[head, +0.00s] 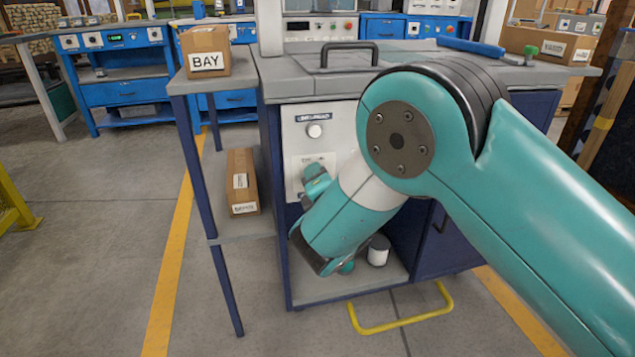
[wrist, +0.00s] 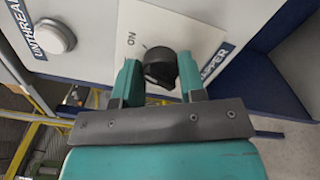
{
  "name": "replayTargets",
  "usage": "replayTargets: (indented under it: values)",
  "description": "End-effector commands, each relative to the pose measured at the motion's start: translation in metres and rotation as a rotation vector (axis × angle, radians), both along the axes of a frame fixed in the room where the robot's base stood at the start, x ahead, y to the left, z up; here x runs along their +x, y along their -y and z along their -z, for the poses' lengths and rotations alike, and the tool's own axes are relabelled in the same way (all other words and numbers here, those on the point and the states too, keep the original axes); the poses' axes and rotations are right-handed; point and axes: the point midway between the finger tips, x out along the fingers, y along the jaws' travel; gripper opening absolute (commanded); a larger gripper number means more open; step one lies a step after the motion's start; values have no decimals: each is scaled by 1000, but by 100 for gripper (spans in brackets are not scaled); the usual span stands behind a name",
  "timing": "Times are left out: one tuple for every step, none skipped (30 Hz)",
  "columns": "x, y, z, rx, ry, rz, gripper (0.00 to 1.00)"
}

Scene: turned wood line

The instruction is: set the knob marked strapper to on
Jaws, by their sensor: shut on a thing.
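The strapper knob (wrist: 159,66) is dark and rounded, on a pale plate (wrist: 175,28) with an "ON" mark on it. I cannot tell clearly which way the knob points. In the head view my gripper (head: 314,182) is at the cabinet's grey front panel (head: 340,140), and the knob is hidden behind it.
A round white button (wrist: 55,38) with an "UNTHREAD" label is on the same panel. A side shelf holds a "BAY" box (head: 205,62) and a lower carton (head: 242,182). A white canister (head: 378,252) stands below my arm. A yellow floor bar (head: 400,322) lies in front.

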Motion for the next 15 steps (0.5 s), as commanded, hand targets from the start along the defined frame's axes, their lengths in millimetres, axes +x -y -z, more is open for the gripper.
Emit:
replayTargets:
  values:
    - [0,0,2,22,-7,0,14]
    - [0,0,2,35,-11,0,14]
    - [0,1,2,53,-17,1,14]
    - [0,1,2,64,-20,1,14]
    - [0,0,2,74,-23,1,14]
    - [0,0,2,88,-27,1,14]
    - [0,1,2,95,-30,0,14]
    - [0,1,2,102,-32,0,14]
    - [0,0,2,111,-34,0,14]
    - [0,1,1,116,-36,0,14]
    - [0,1,1,120,-37,0,14]
    - [0,1,1,125,-38,0,14]
    - [0,0,1,128,-39,0,14]
    - [0,1,1,130,-41,1,14]
    - [0,1,1,131,-41,1,14]
